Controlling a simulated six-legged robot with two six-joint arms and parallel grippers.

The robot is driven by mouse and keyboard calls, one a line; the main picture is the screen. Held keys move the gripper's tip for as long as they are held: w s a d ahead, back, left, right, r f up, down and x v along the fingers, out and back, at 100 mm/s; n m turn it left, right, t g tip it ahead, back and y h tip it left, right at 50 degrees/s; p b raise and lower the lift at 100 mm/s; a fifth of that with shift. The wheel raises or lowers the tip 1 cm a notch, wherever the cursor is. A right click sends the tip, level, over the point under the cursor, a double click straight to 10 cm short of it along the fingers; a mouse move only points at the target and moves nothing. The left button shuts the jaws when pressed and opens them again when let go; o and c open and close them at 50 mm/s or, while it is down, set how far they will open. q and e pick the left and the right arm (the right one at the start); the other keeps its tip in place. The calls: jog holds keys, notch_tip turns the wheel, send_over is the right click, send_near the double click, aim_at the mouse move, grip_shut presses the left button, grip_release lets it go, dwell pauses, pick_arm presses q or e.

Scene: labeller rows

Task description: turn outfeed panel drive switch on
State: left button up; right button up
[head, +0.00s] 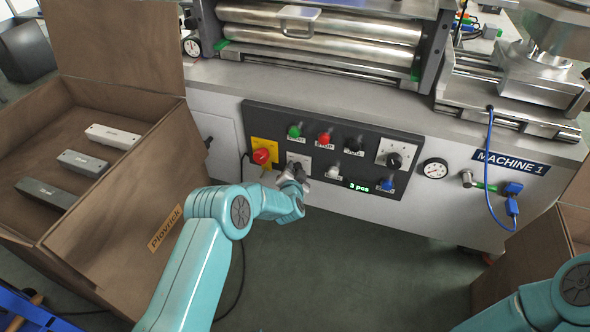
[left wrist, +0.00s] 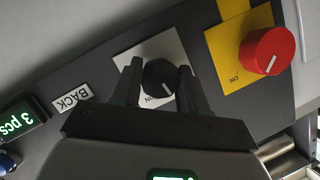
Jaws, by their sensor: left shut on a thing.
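The dark control panel (head: 322,132) is on the front of the machine. A black rotary knob (left wrist: 159,76) sits on a white plate (head: 302,161) marked ON, low on the panel. My left gripper (head: 294,176) reaches this plate, with its two fingers on either side of the black knob, shut on it. In the head view the gripper hides the knob. My right gripper is out of view.
Green (head: 294,131) and red (head: 324,138) buttons, a black knob (head: 394,160) and a blue button (head: 387,184) share the panel. A lit display (head: 358,186) reads 3 pcs. An open brown box (head: 112,225) holding several bars stands left. A blue cable (head: 489,180) hangs right.

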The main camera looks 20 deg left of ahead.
pick_arm(q)
jog(key=shift+w+d+r+m+t+y, duration=0.2)
jog(key=shift+r+m+t+y, duration=0.1)
jog(key=shift+m, duration=0.4)
jog(key=shift+f+m+t+y+b, duration=0.15)
jog(key=shift+m+t+y+b, duration=0.25)
jog(key=shift+m, duration=0.6)
jog(key=m+y+b, duration=0.1)
jog(key=m, duration=0.1)
jog(key=shift+d+m+t, duration=0.1)
jog(key=shift+m+t, duration=0.2)
jog(key=shift+m, duration=0.1)
jog(key=shift+m+t+y+b, duration=0.45)
jog(key=shift+m+b, duration=0.35)
jog(key=shift+m, duration=0.3)
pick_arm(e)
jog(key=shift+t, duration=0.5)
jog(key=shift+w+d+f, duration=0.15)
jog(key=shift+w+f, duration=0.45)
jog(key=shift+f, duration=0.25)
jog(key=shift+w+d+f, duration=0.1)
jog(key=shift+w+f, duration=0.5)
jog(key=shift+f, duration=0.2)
pick_arm(q)
jog(key=shift+m, duration=0.3)
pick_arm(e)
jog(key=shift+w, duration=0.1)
